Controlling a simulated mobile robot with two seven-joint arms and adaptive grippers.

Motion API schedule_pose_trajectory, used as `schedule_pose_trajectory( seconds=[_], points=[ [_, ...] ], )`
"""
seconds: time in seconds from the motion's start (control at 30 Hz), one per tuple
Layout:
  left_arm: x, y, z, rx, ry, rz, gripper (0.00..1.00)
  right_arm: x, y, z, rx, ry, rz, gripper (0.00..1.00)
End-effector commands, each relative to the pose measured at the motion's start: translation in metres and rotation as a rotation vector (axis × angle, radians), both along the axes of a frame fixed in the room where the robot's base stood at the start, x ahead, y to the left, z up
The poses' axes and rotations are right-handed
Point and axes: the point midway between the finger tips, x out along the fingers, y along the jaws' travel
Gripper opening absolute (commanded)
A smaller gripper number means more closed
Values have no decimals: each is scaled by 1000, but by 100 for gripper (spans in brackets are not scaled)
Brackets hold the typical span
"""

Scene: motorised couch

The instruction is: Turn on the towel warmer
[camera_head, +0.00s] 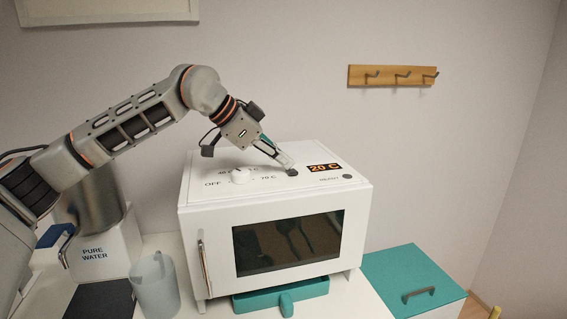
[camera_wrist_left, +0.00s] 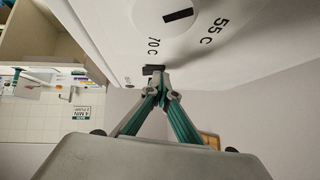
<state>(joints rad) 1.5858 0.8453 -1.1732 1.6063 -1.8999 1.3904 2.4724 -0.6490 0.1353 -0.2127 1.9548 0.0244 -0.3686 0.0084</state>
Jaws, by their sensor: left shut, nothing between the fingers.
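The towel warmer (camera_head: 215,226) is a white box with a dark front window and a handle on its left side. Its top panel carries a white round knob (camera_head: 240,177) near an OFF mark and temperature marks. The orange display (camera_head: 325,168) reads 20 C. The knob shows in part at the top of the left wrist view (camera_wrist_left: 165,20), beside marks 70 C and 55 C. My left gripper (camera_head: 290,171) is shut and empty, its tips low at the top panel, right of the knob and left of the display. Contact with the panel cannot be told. My right gripper is out of view.
A dark round indicator (camera_head: 347,177) sits at the panel's right. A clear pitcher (camera_head: 156,287) and a PURE WATER box (camera_head: 98,252) stand left of the warmer. A teal-topped cabinet (camera_head: 412,275) is at right. A hook rack (camera_head: 392,76) hangs on the wall.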

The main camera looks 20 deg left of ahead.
Motion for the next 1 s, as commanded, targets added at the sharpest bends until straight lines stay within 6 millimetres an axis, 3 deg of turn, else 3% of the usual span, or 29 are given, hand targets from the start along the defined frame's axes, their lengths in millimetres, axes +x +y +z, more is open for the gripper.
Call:
schedule_pose_trajectory(
  seconds=[0.27,0.7,1.0],
  points=[
    [-2,-1,-5,5,11,-1,0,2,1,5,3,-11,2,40],
    [-15,-10,-5,6,16,-2,0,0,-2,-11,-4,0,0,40],
    [-15,-10,-4,5,15,-2,0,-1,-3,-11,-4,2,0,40]
  ],
)
